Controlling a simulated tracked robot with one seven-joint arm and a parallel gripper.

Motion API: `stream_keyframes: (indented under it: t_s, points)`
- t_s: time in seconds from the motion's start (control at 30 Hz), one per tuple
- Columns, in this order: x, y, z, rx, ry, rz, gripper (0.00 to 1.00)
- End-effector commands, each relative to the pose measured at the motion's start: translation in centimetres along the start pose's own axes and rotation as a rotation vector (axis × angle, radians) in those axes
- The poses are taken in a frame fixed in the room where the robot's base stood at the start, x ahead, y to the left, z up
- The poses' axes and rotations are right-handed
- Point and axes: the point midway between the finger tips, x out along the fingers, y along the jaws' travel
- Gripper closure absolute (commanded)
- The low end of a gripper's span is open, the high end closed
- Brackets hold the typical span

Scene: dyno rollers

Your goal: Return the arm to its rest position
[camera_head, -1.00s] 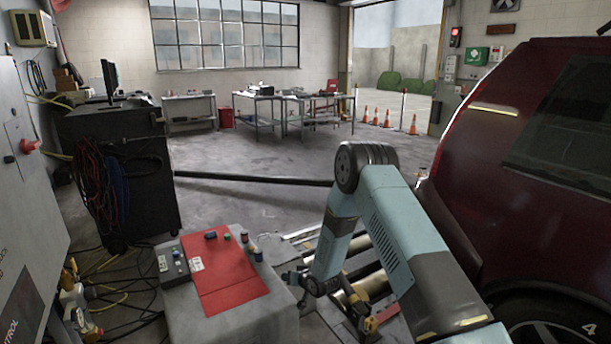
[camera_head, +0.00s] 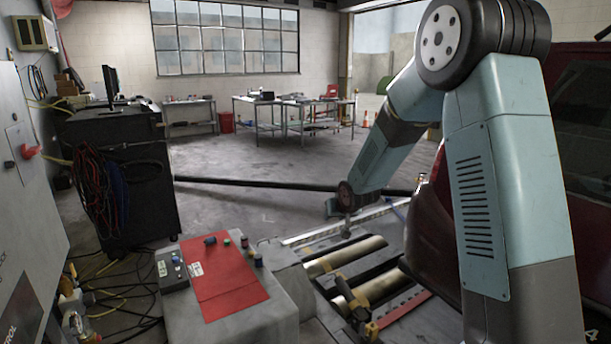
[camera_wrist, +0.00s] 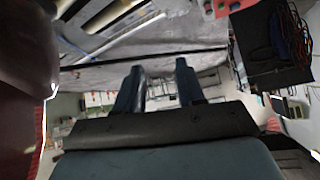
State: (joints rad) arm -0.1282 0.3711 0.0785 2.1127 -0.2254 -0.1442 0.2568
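My pale blue arm (camera_head: 478,190) is raised and bent on the right of the head view, with its elbow joint near the top edge. The forearm slopes down and left to my gripper (camera_head: 335,206), small and partly hidden behind the wrist, above the floor beyond the rollers. In the wrist view, the two dark fingers of my gripper (camera_wrist: 158,85) stand apart with nothing between them. The wrist view is turned over, with the floor above and the tables below.
A grey stand (camera_head: 240,322) holds a red mat (camera_head: 228,285), a control box (camera_head: 172,270) and small items. Yellow rollers (camera_head: 345,256) lie in the floor. A dark red car (camera_head: 432,225) is close on the right, partly behind my arm. A black cabinet (camera_head: 125,175) stands left.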

Motion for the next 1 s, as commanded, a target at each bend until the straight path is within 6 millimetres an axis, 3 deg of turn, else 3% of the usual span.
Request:
stream_keyframes:
  t_s: [0.03,0.23,0.47,0.77,1.0]
  points:
    - [-1.9,0.5,-0.5,0.000,-0.002,0.015,0.62]
    - [-8.6,2.2,-1.0,0.003,-0.036,0.068,0.62]
    - [-16.1,3.7,-0.4,0.015,-0.078,0.118,0.62]
    - [-25.6,5.0,2.2,0.039,-0.135,0.166,0.62]
    - [-32.5,5.3,5.5,0.062,-0.182,0.188,0.62]
